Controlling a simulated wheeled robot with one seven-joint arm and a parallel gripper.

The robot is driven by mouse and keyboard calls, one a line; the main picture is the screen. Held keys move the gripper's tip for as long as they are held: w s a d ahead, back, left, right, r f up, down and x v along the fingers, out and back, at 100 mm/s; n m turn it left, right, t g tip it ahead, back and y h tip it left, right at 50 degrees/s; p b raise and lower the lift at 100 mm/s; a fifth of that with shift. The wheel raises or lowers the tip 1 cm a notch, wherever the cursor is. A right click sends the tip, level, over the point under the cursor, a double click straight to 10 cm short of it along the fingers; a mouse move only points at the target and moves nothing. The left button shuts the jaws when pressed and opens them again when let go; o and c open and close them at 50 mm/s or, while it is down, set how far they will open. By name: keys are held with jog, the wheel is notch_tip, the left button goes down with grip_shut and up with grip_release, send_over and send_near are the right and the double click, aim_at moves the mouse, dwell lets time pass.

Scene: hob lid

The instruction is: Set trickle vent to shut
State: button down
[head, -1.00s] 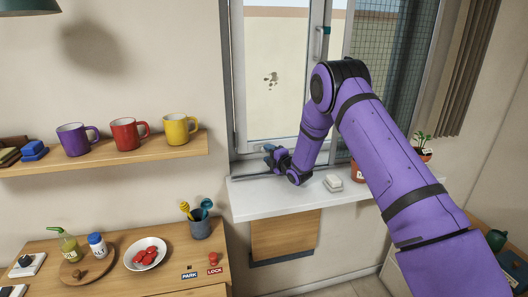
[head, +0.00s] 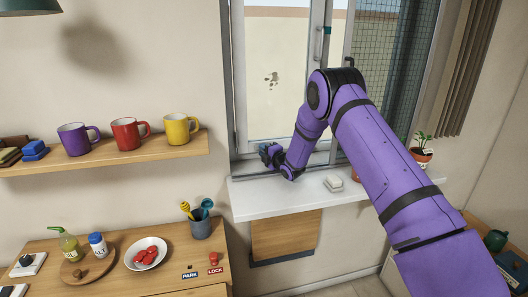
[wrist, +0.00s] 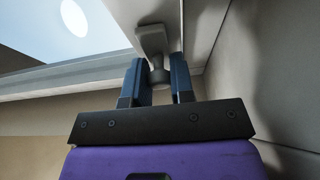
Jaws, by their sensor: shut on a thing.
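In the wrist view a small grey knob (wrist: 158,74) stands out from a pale plate (wrist: 152,38) on a light frame member, and I take it for the trickle vent's control. My gripper (wrist: 158,60) has its two blue fingers on either side of this knob, shut on it. In the head view my gripper (head: 268,153) is at the lower left of the window, just above the sill. There the knob is hidden by the gripper and wrist. The vent's slot and any markings cannot be made out.
The window frame (head: 240,80) rises close by on the left. The white sill (head: 270,200) lies below, with a pale block (head: 333,183) on it. A potted plant (head: 422,155) stands right of my arm. Mugs stand on the shelf (head: 110,157) at left.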

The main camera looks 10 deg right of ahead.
jog(key=shift+d, duration=2.5)
jog(key=c, duration=1)
grip_release()
jog(key=shift+d, duration=0.1)
jog(key=shift+s, duration=0.1)
jog(key=v, duration=1)
jog(key=shift+s, duration=0.3)
